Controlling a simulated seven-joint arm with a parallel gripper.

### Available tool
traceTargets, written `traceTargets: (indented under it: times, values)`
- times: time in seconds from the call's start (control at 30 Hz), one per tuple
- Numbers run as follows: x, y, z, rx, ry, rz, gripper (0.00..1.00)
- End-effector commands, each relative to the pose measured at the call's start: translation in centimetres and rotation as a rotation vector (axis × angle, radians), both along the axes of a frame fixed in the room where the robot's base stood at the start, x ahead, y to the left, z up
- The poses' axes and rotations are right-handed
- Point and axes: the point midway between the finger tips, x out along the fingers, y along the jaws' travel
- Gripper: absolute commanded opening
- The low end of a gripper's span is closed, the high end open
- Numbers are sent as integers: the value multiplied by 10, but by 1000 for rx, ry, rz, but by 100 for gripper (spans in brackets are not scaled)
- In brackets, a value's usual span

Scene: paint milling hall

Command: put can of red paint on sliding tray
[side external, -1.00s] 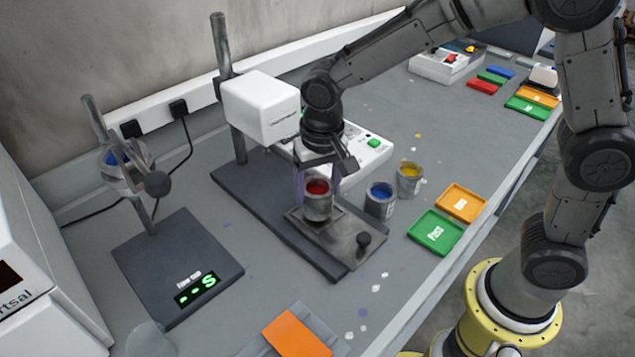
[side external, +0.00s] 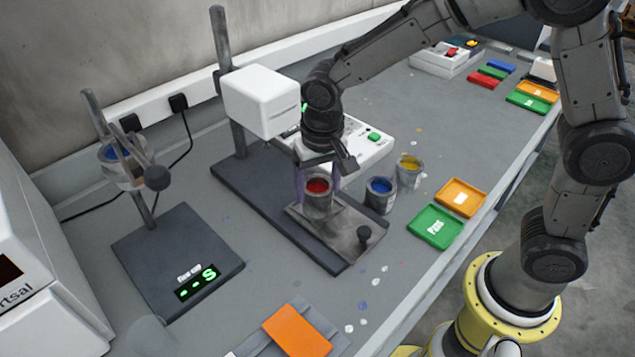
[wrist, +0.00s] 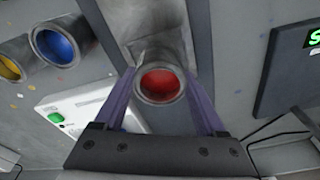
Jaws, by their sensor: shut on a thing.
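The can of red paint (side external: 318,198) is a small grey metal can, open at the top, with red paint inside. It is upright at the back part of the sliding tray (side external: 345,236), a grey metal plate with a dark knob at its front. I cannot tell whether the can's base touches the tray. My gripper (side external: 317,182) points down with its purple fingers on either side of the can, shut on it. In the wrist view the red can (wrist: 160,84) sits between the two fingers (wrist: 162,95). The fingers partly hide the can's sides.
A blue paint can (side external: 380,194) and a yellow paint can (side external: 408,171) stand close by on the right. A white instrument head (side external: 262,102) on a post is just left of my gripper. Green (side external: 435,226) and orange (side external: 460,198) trays lie near the bench edge.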

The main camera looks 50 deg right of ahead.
Motion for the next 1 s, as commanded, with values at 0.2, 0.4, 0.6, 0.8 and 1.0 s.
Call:
traceTargets:
  times: [0.2,0.4,0.6,0.8,1.0]
  values:
    - [0,0,0,0,0,0,100]
    - [0,0,-1,-1,1,0,100]
    - [-1,1,14,1,-3,-1,100]
    - [-5,3,55,2,-5,-1,100]
    - [-10,5,97,2,-5,0,100]
